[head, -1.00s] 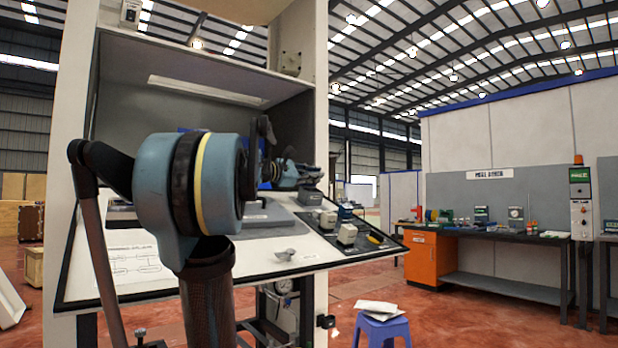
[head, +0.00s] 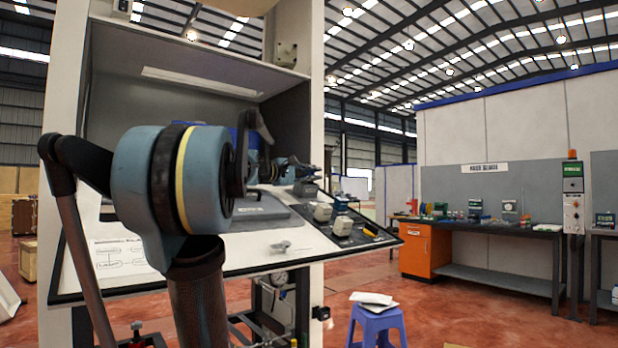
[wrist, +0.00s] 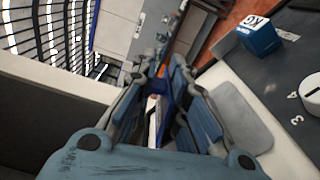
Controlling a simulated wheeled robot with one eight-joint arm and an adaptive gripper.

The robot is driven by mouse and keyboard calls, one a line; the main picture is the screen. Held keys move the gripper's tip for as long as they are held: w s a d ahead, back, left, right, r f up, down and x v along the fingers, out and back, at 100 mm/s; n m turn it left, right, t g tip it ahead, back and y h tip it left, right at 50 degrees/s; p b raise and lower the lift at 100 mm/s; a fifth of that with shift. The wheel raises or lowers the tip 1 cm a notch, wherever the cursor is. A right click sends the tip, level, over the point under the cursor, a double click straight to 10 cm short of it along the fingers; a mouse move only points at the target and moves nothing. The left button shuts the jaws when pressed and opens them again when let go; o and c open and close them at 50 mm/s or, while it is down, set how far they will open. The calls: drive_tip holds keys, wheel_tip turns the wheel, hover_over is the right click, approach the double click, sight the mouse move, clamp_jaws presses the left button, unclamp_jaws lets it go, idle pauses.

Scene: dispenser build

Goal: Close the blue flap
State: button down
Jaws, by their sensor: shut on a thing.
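The blue flap (wrist: 166,97) shows as a narrow strip between the fingers in the wrist view. Most of it is hidden by the fingers. In the head view, a patch of blue (head: 237,133) shows behind my arm inside the booth; I cannot tell whether it is the flap. My gripper (wrist: 163,72) has its two fingers close together on the blue strip. In the head view my gripper (head: 308,169) is small, over the right part of the worktop, partly hidden by my arm.
A sloped worktop (head: 135,277) carries a dark tray with white blocks (head: 322,211) on the right. A blue labelled box (wrist: 262,38) stands beside the gripper in the wrist view. A blue stool (head: 377,322) stands on the open floor at right.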

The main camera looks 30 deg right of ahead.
idle(0.3)
drive_tip(key=c, duration=1.6)
unclamp_jaws()
drive_tip(key=shift+c, duration=0.2)
drive_tip(key=shift+a, duration=0.1)
drive_tip(key=shift+s+a, duration=0.2)
drive_tip(key=shift+a, duration=2.8)
drive_tip(key=shift+s+a, duration=0.2)
drive_tip(key=shift+a, duration=2.75)
